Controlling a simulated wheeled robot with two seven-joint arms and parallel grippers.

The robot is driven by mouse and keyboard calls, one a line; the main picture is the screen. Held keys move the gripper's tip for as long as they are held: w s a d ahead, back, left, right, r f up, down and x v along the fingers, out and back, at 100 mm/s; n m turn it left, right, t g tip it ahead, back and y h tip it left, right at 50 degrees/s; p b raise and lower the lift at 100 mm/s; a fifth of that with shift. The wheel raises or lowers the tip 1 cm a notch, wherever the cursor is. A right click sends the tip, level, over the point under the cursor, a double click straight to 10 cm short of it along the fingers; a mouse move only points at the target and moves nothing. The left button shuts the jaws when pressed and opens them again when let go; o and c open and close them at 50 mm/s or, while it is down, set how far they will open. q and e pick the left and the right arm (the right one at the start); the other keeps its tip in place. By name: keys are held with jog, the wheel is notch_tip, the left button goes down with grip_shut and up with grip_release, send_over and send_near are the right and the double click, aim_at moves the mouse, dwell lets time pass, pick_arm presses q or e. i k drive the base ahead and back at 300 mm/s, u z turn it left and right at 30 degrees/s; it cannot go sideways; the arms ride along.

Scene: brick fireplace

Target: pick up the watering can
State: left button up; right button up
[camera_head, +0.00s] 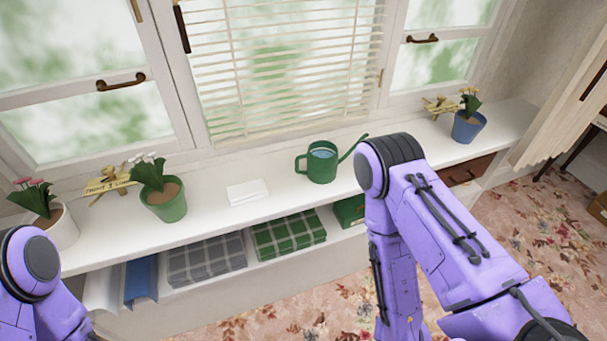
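The green watering can (322,164) stands upright on the white window shelf, near its middle. It looks filled with water. Its handle is on the left, and its spout rises to the right, passing close behind my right arm in the picture. My purple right arm comes in from the lower right, with its elbow in front of the shelf just right of the can. My purple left arm shows at the lower left corner. Neither gripper shows in this view, and nothing is seen holding the can.
Potted plants in white (57,228), green (165,203) and blue (467,127) pots stand on the shelf (225,210). White paper (247,192) lies left of the can. Folded plaid cloths (289,235) sit below. Windows with a blind (285,70) are behind. A curtain (565,115) hangs at right.

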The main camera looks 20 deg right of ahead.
aim_at(321, 157)
jog(key=z, duration=0.55)
jog(key=k, duration=1.25)
jog(key=u, duration=0.2)
jog(key=i, duration=1.7)
jog(key=z, duration=0.55)
